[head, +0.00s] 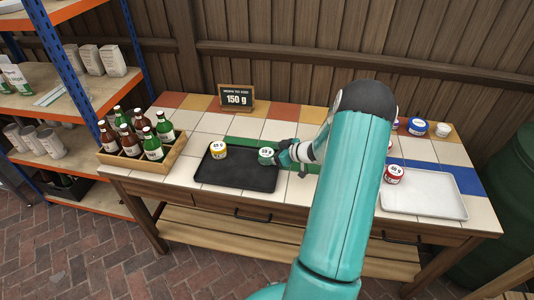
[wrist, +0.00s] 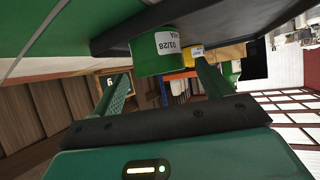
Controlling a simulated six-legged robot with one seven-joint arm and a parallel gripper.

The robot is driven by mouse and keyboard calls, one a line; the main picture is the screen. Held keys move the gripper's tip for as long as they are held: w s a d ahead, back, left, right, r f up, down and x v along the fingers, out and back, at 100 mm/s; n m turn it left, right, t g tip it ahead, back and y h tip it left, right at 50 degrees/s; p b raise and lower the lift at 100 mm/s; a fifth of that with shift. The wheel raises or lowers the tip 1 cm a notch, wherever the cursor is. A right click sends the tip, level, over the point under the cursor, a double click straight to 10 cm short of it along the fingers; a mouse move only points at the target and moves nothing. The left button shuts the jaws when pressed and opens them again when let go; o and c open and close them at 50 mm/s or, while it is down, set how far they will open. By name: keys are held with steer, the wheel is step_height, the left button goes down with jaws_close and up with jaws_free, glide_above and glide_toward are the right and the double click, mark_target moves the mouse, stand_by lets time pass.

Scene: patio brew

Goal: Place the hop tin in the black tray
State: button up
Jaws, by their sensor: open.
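A green tin (head: 266,156) with a white label stands upright at the back right corner of the black tray (head: 240,178), apparently inside its rim. I take it as the hop tin, though its name is not readable. My gripper (head: 284,157) is just right of this tin, with the arm hiding part of it. In the wrist view, turned nearly upside down, my gripper (wrist: 163,72) is open, with the green tin (wrist: 150,58) between or just beyond its fingers; contact is unclear. The tray's dark rim (wrist: 122,32) shows there too.
A yellow tin (head: 218,150) stands in the black tray. A wooden crate of bottles (head: 130,160) is left of it. A sign reading 150 g (head: 236,98) stands behind. A white tray (head: 424,203) and a red-lidded tin (head: 393,175) are at right. The tray's front half is clear.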

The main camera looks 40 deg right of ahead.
steer(key=v, duration=0.9)
steer(key=a+r+g+y, duration=0.1)
steer(key=a+r+g, duration=0.1)
steer(key=a+r, duration=0.45)
steer(key=w+a+r+n+g, duration=0.1)
steer(key=a+r+g, duration=0.15)
steer(key=a, duration=0.65)
steer(key=a+r+g+y, duration=0.1)
steer(key=a+r+g, duration=0.1)
steer(key=a+r, duration=0.45)
steer(key=s+a+r+m+h, duration=0.2)
steer(key=s+a+r, duration=0.2)
steer(key=s+a, duration=0.4)
steer(key=s+a+r+m+h, duration=0.2)
steer(key=s+a+r, duration=0.3)
steer(key=s+a, duration=0.3)
steer(key=shift+a+h, duration=0.7)
steer(key=shift+a, duration=0.05)
